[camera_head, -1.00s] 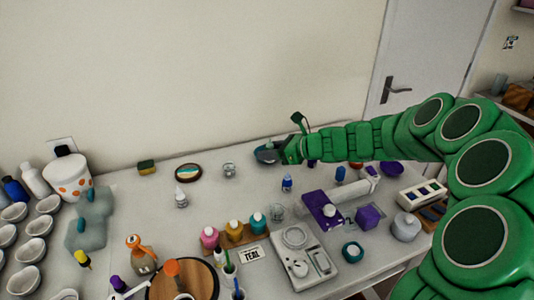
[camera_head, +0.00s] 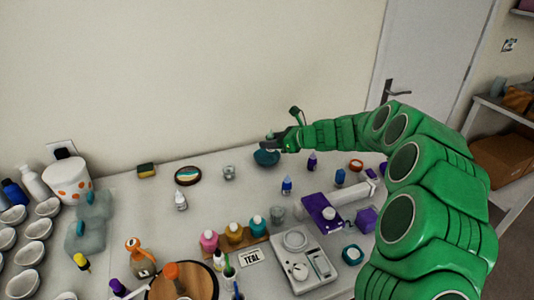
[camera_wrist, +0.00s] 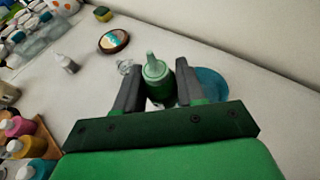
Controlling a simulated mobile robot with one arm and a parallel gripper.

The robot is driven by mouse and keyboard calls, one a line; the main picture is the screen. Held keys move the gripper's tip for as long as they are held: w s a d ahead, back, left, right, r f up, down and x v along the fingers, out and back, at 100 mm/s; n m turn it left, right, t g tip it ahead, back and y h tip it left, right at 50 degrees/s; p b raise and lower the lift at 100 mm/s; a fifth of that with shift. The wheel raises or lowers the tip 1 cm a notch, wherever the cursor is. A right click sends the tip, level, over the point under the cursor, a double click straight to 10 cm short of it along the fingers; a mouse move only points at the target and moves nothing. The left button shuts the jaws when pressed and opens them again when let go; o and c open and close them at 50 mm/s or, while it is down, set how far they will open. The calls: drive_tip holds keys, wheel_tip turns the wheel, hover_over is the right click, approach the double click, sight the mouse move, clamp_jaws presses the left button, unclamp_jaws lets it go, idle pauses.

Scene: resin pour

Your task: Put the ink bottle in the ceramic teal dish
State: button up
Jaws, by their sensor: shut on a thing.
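My gripper (camera_wrist: 152,90) is shut on a green ink bottle (camera_wrist: 157,72) with a pale green nozzle, held between its two grey fingers with the nozzle up. The teal dish (camera_wrist: 213,84) shows just right of the fingers in the wrist view, partly hidden by the right finger. In the head view the teal dish (camera_head: 266,159) stands on the table near the wall. My gripper (camera_head: 275,143) is over it there, and the held bottle is small and hard to make out. The dish's inside is mostly hidden.
A small clear glass (camera_head: 229,172), a round coaster (camera_head: 188,176) and a white dropper bottle (camera_head: 181,200) stand left of the dish. A blue bottle (camera_head: 287,186) and a purple bottle (camera_head: 312,161) stand to its right. The table in front of the dish is fairly clear.

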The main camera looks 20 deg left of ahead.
drive_tip(key=shift+w+a+f, duration=0.65)
drive_tip(key=shift+w+f, duration=0.35)
drive_tip(key=shift+f, duration=0.15)
drive_tip(key=shift+w+a+f, duration=0.7)
drive_tip(key=shift+w+f, duration=0.35)
drive_tip(key=shift+f, duration=0.1)
drive_tip(key=shift+w+a+f, duration=0.65)
drive_tip(key=shift+w+f, duration=0.35)
drive_tip(key=shift+f, duration=1.75)
drive_tip(key=shift+f, duration=0.15)
drive_tip(key=o, duration=0.8)
drive_tip(key=shift+c, duration=0.2)
drive_tip(key=shift+w+d+r, duration=0.1)
drive_tip(key=shift+d+r, duration=0.3)
drive_tip(key=shift+d, duration=0.05)
drive_tip(key=v, duration=1.1)
drive_tip(key=shift+f, duration=0.1)
